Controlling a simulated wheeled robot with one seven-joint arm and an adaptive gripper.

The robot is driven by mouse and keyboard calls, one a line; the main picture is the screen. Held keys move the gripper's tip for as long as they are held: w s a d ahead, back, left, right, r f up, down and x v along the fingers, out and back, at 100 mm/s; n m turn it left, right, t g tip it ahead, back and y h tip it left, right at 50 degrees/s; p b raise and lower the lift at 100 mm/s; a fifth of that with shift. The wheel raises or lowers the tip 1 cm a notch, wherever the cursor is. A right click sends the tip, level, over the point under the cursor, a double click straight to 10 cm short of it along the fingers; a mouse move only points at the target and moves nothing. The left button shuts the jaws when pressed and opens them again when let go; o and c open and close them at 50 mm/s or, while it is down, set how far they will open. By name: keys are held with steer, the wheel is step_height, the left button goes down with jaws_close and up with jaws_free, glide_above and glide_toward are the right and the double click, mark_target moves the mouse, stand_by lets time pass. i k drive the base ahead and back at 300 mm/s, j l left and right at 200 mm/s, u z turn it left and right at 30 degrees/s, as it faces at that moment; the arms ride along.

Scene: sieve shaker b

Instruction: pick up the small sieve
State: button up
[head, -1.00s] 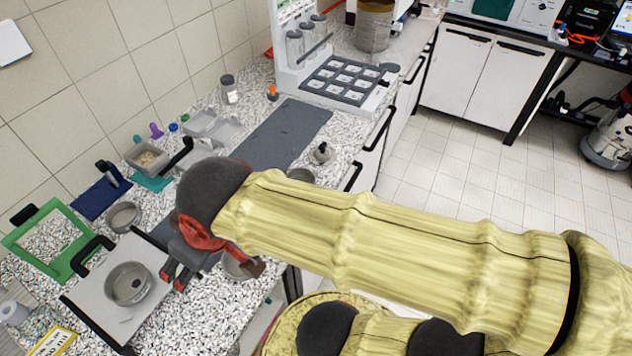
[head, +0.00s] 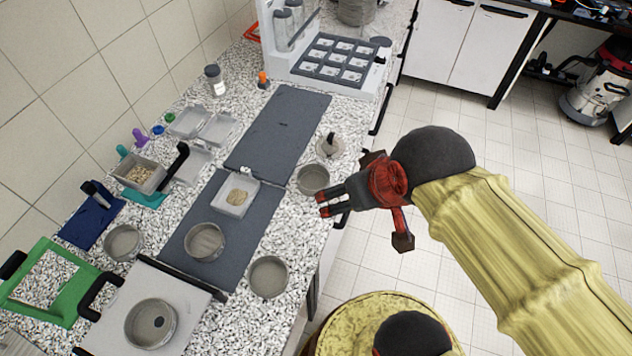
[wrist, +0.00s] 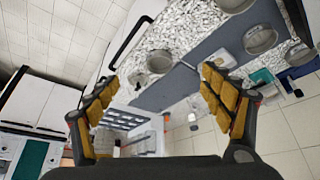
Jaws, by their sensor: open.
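Several round grey metal sieves or pans are in the head view; I cannot tell for sure which is the small sieve. The smallest-looking one (head: 313,179) stands near the counter's front edge. Others are a sieve on the dark mat (head: 204,242), one near the edge (head: 268,276), one at the left (head: 123,242) and one on the grey plate (head: 150,322). My gripper (head: 322,204) is open and empty, its fingertips pointing left, just below the smallest one in the picture. In the wrist view a round metal thing (wrist: 160,60) shows between the open fingers, some way off.
A white tray with sample (head: 236,197) lies on the mat. A knobbed round piece (head: 330,145) stands behind the smallest sieve. A green frame (head: 50,285), a blue brush pad (head: 92,215) and a white machine (head: 335,60) stand around.

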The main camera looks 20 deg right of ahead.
mark_target(311, 178)
steer(key=u, duration=0.4)
steer(key=k+u, duration=0.15)
steer(key=u, duration=0.6)
steer(key=k+l+z, duration=0.1)
steer(key=z, duration=0.9)
steer(key=i+l+u, duration=0.3)
steer(key=l, duration=0.2)
